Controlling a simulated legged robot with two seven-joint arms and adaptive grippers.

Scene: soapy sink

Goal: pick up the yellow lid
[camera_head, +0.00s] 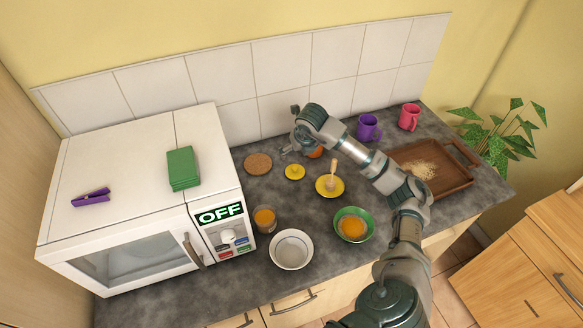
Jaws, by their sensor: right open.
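The yellow lid (295,173) is a small round disc with a knob on top. It lies on the dark counter (285,200) between the brown round cork mat and the yellow dish. My right gripper (288,152) is behind and slightly above the lid in the picture, its fingers pointing left. It is open and appears empty, apart from the lid. My left gripper is out of view.
A yellow dish (337,193) holds a wooden dipper. An orange item (315,153) is partly hidden behind my right arm. A cork mat (257,163), glass jar (265,220), white bowl (291,251) and green bowl (366,222) stand nearby. A microwave (120,215) fills the left.

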